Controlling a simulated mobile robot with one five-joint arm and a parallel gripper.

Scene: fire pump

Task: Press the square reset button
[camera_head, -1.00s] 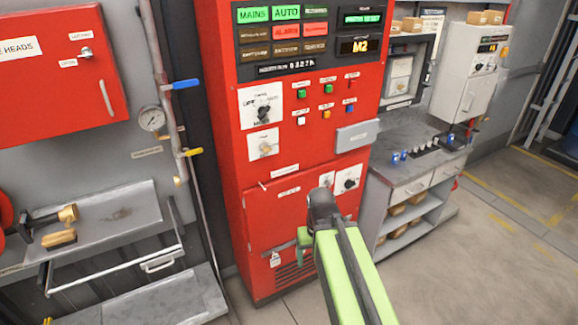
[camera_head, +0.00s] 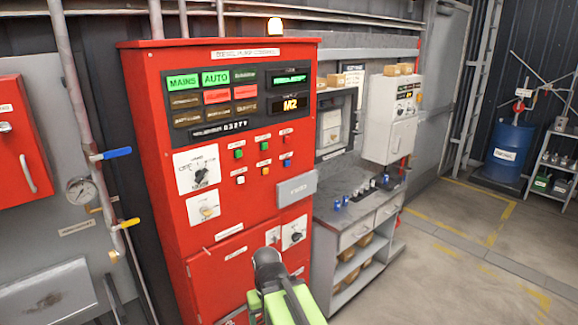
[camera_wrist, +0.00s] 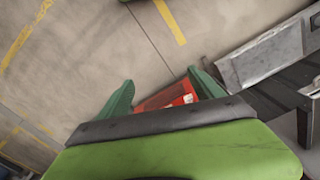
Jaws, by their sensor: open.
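The red pump controller cabinet (camera_head: 150,150) stands left of centre in the head view. Its face carries two rows of small buttons: a green button (camera_head: 239,154), a white button (camera_head: 240,180), an orange button (camera_head: 265,172) and a blue button (camera_head: 288,163) among them. Their labels are too small to read, so I cannot tell which is the reset button. My arm is in front of the cabinet's lower part, below the buttons. In the wrist view my gripper (camera_wrist: 162,92) is open and empty, its green fingers apart and pointing down toward the floor, with something red behind them.
A grey box (camera_head: 297,188) juts from the cabinet's right side, below the buttons. A workbench (camera_head: 345,218) stands right of it. Pipes with a blue lever (camera_head: 115,154) and a yellow lever (camera_head: 130,223) are at left.

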